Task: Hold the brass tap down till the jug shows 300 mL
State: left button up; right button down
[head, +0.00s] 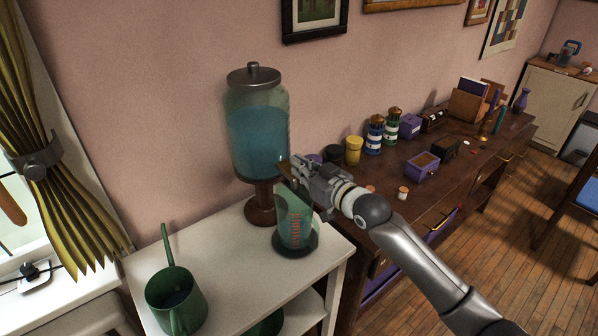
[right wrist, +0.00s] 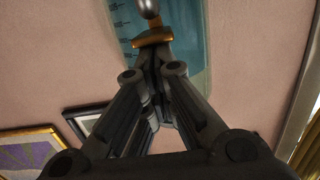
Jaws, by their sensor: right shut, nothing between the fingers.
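A glass dispenser (head: 257,135) of blue liquid stands on a dark wooden foot on the white cabinet. It also fills the top of the right wrist view (right wrist: 190,30). The brass tap (right wrist: 152,38) shows there, just beyond my fingertips. My right gripper (head: 286,169) is shut and empty at the front of the dispenser; its fingertips (right wrist: 153,62) meet or nearly meet the tap, contact unclear. The clear greenish jug (head: 291,228) with red marks stands upright below the gripper on a dark round base. Its exact level is too small to read. My left gripper is not in view.
A green watering can (head: 176,300) stands on the white cabinet (head: 226,255) at the front left. A brown desk (head: 395,183) to the right holds jars, a purple box (head: 422,166) and small items. A yellow curtain (head: 45,170) hangs at left.

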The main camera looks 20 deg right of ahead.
pick_arm(q)
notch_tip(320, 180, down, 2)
jog(key=shift+b, duration=0.5)
pick_arm(e)
jog(key=shift+s+f+t, duration=0.25)
jog(key=shift+f+t, duration=0.15)
jog(key=shift+f, duration=0.25)
